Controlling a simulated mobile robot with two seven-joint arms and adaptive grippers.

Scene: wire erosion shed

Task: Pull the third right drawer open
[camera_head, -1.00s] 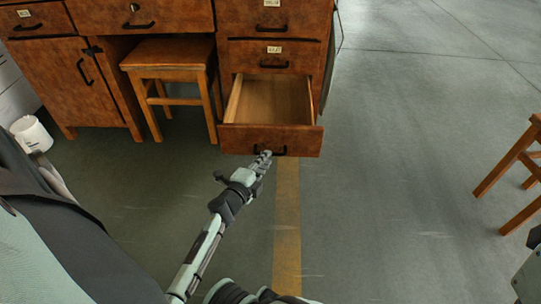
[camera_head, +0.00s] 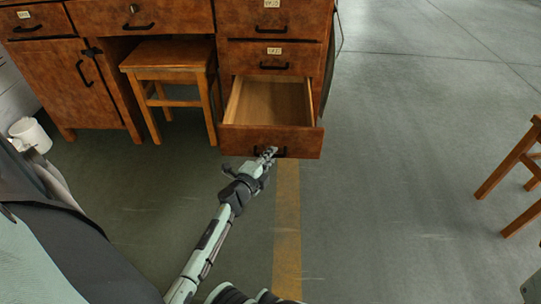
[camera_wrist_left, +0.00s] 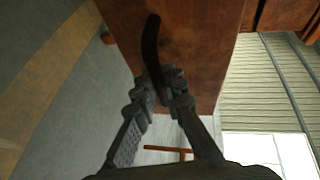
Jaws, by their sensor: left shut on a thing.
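The third right drawer (camera_head: 271,141) is the lowest in the right-hand stack of the wooden desk. It stands well open, and its bare inside shows empty. Its dark bar handle (camera_wrist_left: 150,45) is on the front panel. My left gripper (camera_head: 268,155) is at this handle, and in the left wrist view its fingers (camera_wrist_left: 158,88) are shut around one end of the handle. My right gripper is not in view.
Two shut drawers, the middle one (camera_head: 290,63) and the upper one (camera_head: 290,20), are above. A wooden stool (camera_head: 168,58) stands under the desk. Another wooden piece of furniture (camera_head: 515,165) is at right. A white mug-like container (camera_head: 30,134) is at left. The floor between is clear.

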